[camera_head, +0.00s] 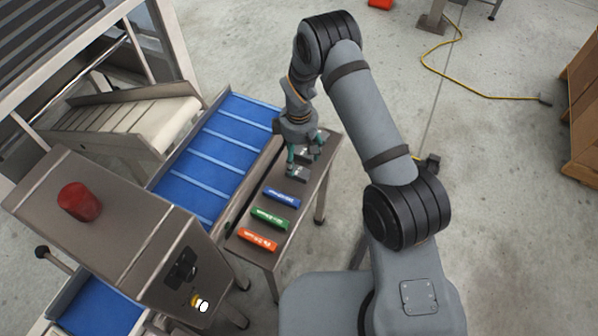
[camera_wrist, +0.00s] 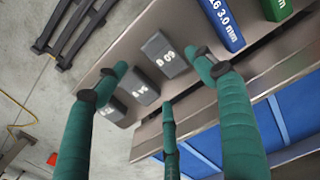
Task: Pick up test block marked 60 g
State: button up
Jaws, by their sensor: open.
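Several small grey test blocks lie in a row on a narrow metal side table (camera_head: 238,238). In the wrist view the nearest block to the blue bar (camera_wrist: 223,20) is a grey block (camera_wrist: 163,57) whose upside-down white marking appears to read 60 g. Two more grey blocks, one (camera_wrist: 138,86) and another (camera_wrist: 111,109), lie further left, their markings hard to read. My gripper (camera_head: 304,168) is open and empty, with teal fingers pointing down over the row. The wrist view shows its fingers (camera_wrist: 160,72) spread around the marked block, apparently above it; contact is not visible.
A blue bar (camera_head: 282,197), a green bar (camera_head: 270,218) and an orange bar (camera_head: 258,239) lie on the same table. A blue conveyor belt (camera_head: 222,150) runs alongside. A metal cabinet with a red dome (camera_head: 79,201) stands left. Open floor lies right, with a yellow cable (camera_head: 455,88).

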aim_at(300, 169)
jog(key=shift+s+f+p, duration=0.2)
jog(key=shift+f+p, duration=0.15)
jog(key=shift+f, duration=0.2)
jog(key=shift+s+d+f+p, duration=0.15)
jog(key=shift+f+p, duration=0.5)
jog(key=shift+f, duration=1.5)
jog(key=shift+c, duration=1.1)
jog(key=c, duration=1.1)
